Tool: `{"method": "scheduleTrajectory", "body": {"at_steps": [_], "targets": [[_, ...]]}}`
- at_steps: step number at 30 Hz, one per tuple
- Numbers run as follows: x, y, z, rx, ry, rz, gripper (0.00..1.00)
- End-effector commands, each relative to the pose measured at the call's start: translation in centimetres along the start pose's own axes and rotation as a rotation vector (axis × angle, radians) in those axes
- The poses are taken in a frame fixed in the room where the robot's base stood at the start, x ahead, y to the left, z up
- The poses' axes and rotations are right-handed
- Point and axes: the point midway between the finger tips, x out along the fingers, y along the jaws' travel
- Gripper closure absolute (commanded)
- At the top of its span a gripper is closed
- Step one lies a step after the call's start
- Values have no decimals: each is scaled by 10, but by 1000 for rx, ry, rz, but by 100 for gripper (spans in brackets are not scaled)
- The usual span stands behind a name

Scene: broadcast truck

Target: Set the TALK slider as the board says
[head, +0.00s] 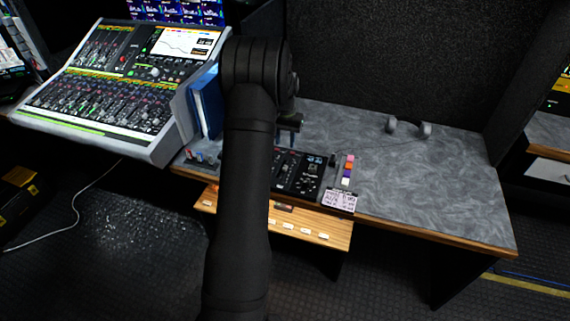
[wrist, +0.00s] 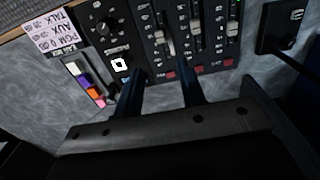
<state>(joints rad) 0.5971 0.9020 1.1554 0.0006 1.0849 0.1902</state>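The black control panel (head: 297,172) lies on the grey desk, partly hidden behind my arm in the head view. In the wrist view the panel (wrist: 147,50) shows several vertical sliders with pale caps, among them a left slider (wrist: 169,42) and a middle slider (wrist: 195,27). I cannot read which one is TALK.
A strip of coloured blocks (head: 347,170) lies right of the panel. A headset (head: 408,127) rests farther back. The large mixing console (head: 105,85) and blue binders (head: 207,103) stand left. The desk's right side is clear.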

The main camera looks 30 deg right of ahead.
Motion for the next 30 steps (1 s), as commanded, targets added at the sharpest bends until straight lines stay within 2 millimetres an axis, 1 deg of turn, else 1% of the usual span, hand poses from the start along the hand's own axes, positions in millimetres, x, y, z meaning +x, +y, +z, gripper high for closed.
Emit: {"method": "scheduleTrajectory", "body": {"at_steps": [1,9,12,15,18,21,29,30], "targets": [[13,0,1,-1,-5,1,64],[71,0,1,-2,-3,1,64],[89,0,1,-2,-2,1,64],[103,0,0,-2,-1,1,64],[112,0,0,-2,0,1,64],[117,0,0,-2,1,1,64],[118,0,0,-2,1,1,64],[118,0,0,-2,1,1,66]]}}
